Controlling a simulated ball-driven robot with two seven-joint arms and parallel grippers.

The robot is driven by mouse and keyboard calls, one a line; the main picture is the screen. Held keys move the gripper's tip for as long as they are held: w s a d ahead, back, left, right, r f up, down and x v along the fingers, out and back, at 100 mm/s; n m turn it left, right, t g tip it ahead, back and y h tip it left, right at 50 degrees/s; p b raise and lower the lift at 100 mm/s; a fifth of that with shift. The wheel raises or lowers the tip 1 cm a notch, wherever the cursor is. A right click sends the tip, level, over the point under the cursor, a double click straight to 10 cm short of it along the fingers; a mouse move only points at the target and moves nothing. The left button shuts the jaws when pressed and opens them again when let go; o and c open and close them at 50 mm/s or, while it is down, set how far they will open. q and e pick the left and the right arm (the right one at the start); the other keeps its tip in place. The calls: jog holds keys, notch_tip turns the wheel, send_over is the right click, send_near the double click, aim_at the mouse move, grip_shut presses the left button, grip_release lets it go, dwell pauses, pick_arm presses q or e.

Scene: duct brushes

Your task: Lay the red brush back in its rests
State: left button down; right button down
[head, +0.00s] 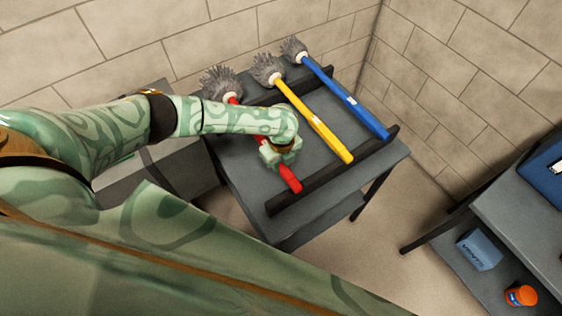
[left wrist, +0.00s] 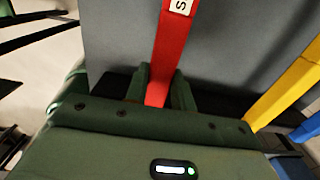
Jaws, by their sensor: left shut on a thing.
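The red brush (head: 291,179) lies lengthwise over the grey table, its grey bristle head (head: 222,83) at the back by the wall. My left gripper (head: 281,156) is shut on its handle, towards the front end. In the left wrist view, the red handle (left wrist: 172,50) runs up between the two fingers (left wrist: 160,88). The rests are a dark front bar (head: 315,182) and a dark back bar (head: 318,80). The handle's front end shows over the front bar's left part; I cannot tell whether it touches. My arm hides the middle of the handle.
A yellow brush (head: 315,128) and a blue brush (head: 345,97) lie across the bars to the right of the red one. A second table (head: 520,215) at the right holds a blue box (head: 480,249) and an orange-capped container (head: 521,295) on its lower shelf.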

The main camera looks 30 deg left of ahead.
pick_arm(q)
jog(key=c, duration=1.1)
grip_release()
jog(key=shift+r, duration=0.1)
notch_tip(320, 180, up, 16)
jog(key=p, duration=0.4)
jog(key=shift+d, duration=0.1)
